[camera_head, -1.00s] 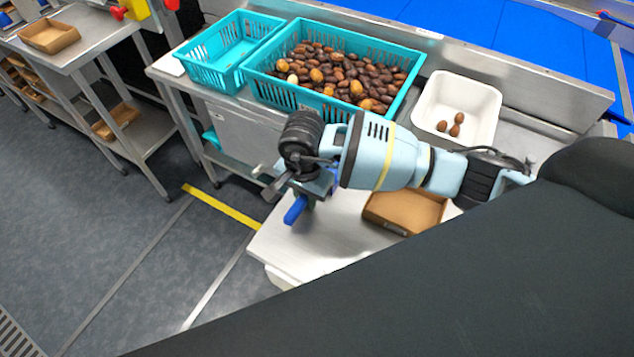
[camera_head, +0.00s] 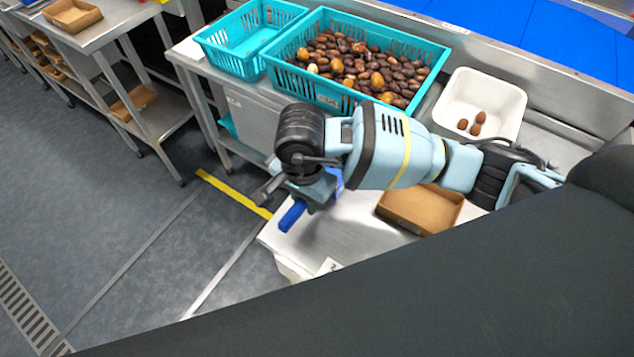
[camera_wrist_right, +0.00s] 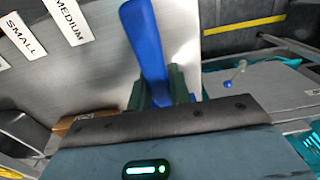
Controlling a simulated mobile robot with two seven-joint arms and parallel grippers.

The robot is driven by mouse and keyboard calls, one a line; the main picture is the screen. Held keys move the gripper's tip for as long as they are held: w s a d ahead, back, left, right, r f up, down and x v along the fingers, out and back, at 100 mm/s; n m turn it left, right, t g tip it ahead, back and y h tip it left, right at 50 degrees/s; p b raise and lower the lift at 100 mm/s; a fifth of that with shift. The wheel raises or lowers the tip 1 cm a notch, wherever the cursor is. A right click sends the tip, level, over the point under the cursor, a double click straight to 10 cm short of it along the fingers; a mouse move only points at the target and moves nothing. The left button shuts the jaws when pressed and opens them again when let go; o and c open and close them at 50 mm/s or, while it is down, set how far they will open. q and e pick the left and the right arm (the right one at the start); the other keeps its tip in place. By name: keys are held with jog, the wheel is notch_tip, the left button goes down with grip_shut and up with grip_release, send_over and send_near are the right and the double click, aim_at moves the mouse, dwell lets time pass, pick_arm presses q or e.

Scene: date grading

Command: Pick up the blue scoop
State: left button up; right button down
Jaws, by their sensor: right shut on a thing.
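The blue scoop (camera_head: 292,215) is in my right gripper (camera_head: 305,202), at the left end of the steel table in the head view. A bit more blue shows behind the gripper in that view. In the right wrist view the scoop's long blue part (camera_wrist_right: 147,42) stands between the two dark green fingers of my right gripper (camera_wrist_right: 160,92), which are shut on it. The wrist housing hides the scoop's lower part there. I cannot tell how far the scoop is from the table. My left gripper is not in view.
A turquoise crate of dates (camera_head: 436,60) and an empty turquoise crate (camera_head: 222,52) stand behind. A white tub (camera_head: 448,100) holds several dates. A cardboard tray (camera_head: 408,222) lies under my forearm. SMALL and MEDIUM labels (camera_wrist_right: 68,20) show on the steel surface.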

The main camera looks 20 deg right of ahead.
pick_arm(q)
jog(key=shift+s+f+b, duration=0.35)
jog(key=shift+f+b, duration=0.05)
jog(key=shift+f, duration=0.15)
pick_arm(e)
jog(key=s+a, duration=0.6)
jog(key=a, duration=0.1)
jog(key=shift+s+a+r, duration=0.25)
jog(key=shift+s+r, duration=0.1)
jog(key=shift+r, duration=0.1)
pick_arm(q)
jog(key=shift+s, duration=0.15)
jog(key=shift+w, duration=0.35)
